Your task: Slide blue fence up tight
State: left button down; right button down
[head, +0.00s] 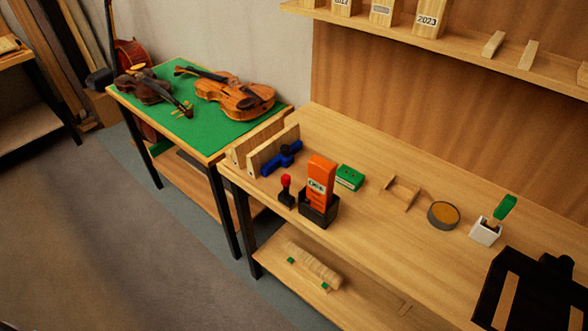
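The blue fence (282,158) lies on the wooden bench (370,228), near its left end. It sits along the right-hand face of two pale upright wooden boards (272,148). Whether it touches the nearer board or leaves a small gap, I cannot tell at this size.
Close by stand a red-knobbed black lever (286,191), an orange box (320,180) in a black holder (319,212) and a green box (350,177). Violins (234,95) lie on a green-topped table (190,128).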

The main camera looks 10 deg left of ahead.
aim_at(285, 158)
jog(key=k+l+u, duration=0.65)
jog(key=k, duration=0.05)
